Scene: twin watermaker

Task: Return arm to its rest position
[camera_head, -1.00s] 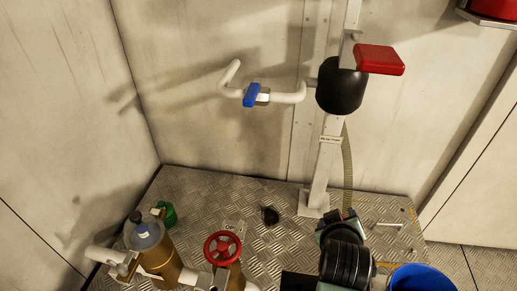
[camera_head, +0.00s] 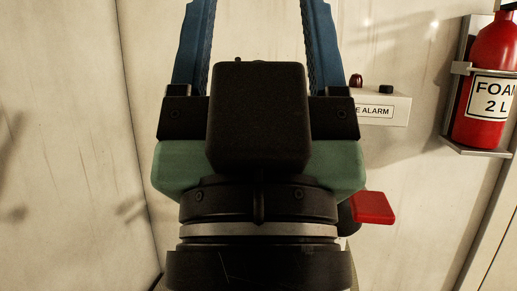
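My gripper (camera_head: 258,30) fills the middle of the head view, close to the camera and pointing up. Its two blue fingers stand wide apart with bare wall between them, and their tips run out of the top of the picture. Nothing shows between the visible parts of the fingers. Its black and green body hides most of what stands behind it. A red paddle-shaped handle (camera_head: 373,208) shows just right of my gripper's wrist.
A red foam extinguisher (camera_head: 490,85) hangs in a grey bracket on the right wall. A white alarm box (camera_head: 385,108) with a red lamp and a black knob is on the back wall, partly behind my gripper. The left wall (camera_head: 60,120) is bare.

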